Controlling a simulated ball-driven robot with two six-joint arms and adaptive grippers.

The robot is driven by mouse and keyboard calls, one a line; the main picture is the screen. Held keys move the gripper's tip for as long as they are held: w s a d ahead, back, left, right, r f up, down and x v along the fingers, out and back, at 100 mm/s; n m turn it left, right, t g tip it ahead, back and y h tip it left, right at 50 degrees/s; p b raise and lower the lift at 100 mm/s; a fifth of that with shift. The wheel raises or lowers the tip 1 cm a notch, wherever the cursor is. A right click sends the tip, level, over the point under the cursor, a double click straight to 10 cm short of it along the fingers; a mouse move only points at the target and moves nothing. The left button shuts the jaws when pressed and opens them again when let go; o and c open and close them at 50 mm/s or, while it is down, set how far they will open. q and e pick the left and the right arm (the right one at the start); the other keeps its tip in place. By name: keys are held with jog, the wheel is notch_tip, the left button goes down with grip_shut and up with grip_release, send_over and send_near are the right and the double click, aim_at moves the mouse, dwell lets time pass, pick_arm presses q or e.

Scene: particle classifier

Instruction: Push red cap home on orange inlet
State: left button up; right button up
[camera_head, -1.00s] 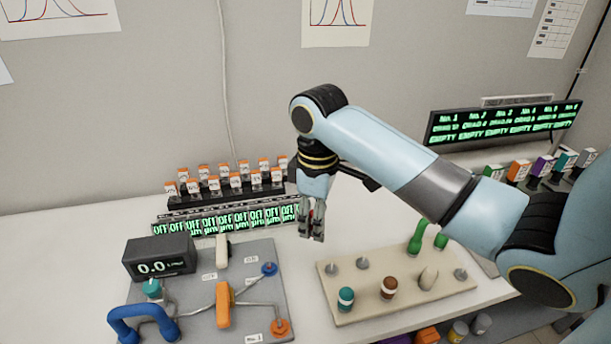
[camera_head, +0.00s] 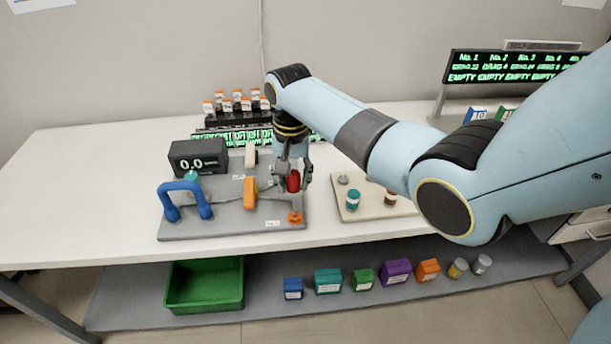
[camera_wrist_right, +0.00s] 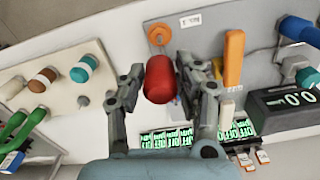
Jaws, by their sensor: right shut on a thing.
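The red cap (camera_head: 293,181) is between the fingers of my right gripper (camera_head: 294,185), which is shut on it. The cap also shows in the right wrist view (camera_wrist_right: 160,79), between the two fingers (camera_wrist_right: 162,70). The orange inlet (camera_head: 295,217) is a round piece at the front right corner of the grey panel. In the head view it appears just below the cap, with a visible gap. In the right wrist view the orange inlet (camera_wrist_right: 158,34) lies beyond the cap, apart from it. My left gripper is not in view.
The grey panel (camera_head: 230,228) also carries an orange handle (camera_head: 250,193), a blue arched handle (camera_head: 184,190) and a dark readout (camera_head: 198,157). A beige board (camera_head: 352,180) with a teal-capped peg (camera_head: 353,200) stands to the right. A green bin (camera_head: 205,285) sits on the lower shelf.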

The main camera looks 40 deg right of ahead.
aim_at(294, 210)
jog(key=shift+s+r, duration=0.1)
jog(key=shift+s+a+r, duration=0.1)
jog(key=shift+p, duration=0.3)
jog(key=shift+f, duration=0.25)
notch_tip(294, 210, down, 3)
jog(key=shift+r+b, duration=0.1)
jog(key=shift+b, duration=1)
jog(key=shift+f+b, duration=0.75)
jog(key=shift+f, duration=0.45)
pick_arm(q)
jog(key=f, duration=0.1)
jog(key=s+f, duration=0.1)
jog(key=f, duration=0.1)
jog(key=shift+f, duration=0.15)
pick_arm(e)
jog(key=shift+f, duration=0.1)
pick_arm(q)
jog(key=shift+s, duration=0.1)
